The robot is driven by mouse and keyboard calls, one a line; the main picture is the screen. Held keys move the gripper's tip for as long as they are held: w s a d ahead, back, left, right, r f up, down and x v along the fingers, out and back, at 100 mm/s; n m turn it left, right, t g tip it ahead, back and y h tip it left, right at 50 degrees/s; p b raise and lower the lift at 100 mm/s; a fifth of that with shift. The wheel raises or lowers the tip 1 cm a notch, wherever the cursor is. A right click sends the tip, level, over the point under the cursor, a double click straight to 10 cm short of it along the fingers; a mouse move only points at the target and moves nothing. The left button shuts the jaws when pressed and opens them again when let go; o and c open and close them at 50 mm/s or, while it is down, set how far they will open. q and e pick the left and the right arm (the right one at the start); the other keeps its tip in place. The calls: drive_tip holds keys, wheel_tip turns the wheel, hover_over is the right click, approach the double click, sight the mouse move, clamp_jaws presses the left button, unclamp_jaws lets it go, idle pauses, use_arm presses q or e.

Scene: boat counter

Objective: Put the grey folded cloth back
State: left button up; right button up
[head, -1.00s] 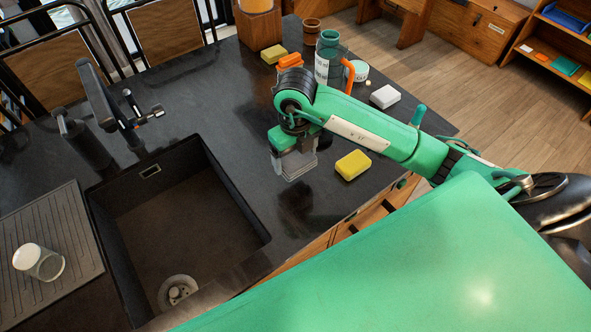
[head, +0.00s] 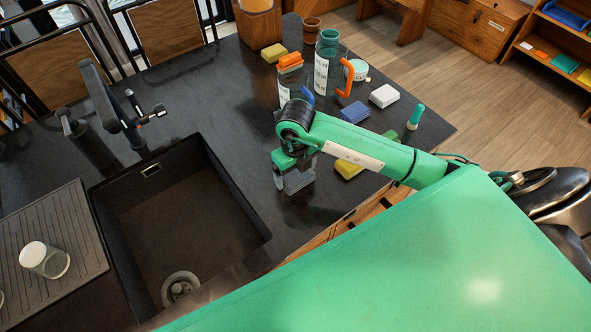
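The grey folded cloth (head: 299,182) is at the fingers of my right gripper (head: 294,178), over the black counter near its front edge, right of the sink. The cloth fills the space between the fingers, so the gripper looks shut on it. The wrist hides part of the cloth. I cannot tell whether its lower edge touches the counter. My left gripper is not in view.
A yellow sponge (head: 347,170) lies partly behind my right arm. Blue (head: 354,112), green (head: 391,135) and white (head: 384,95) blocks lie beyond. Bottles (head: 327,75) stand at the back. The sink (head: 185,220) is left; a jar (head: 45,260) lies on the drainboard.

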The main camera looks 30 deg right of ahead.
sight(295, 173)
drive_tip(key=shift+o, duration=1.2)
drive_tip(key=shift+r, duration=0.1)
drive_tip(key=shift+r, duration=0.2)
wheel_tip(295, 173, up, 12)
drive_tip(key=b, duration=0.2)
drive_tip(key=shift+b, duration=0.35)
drive_tip(key=shift+f, duration=0.15)
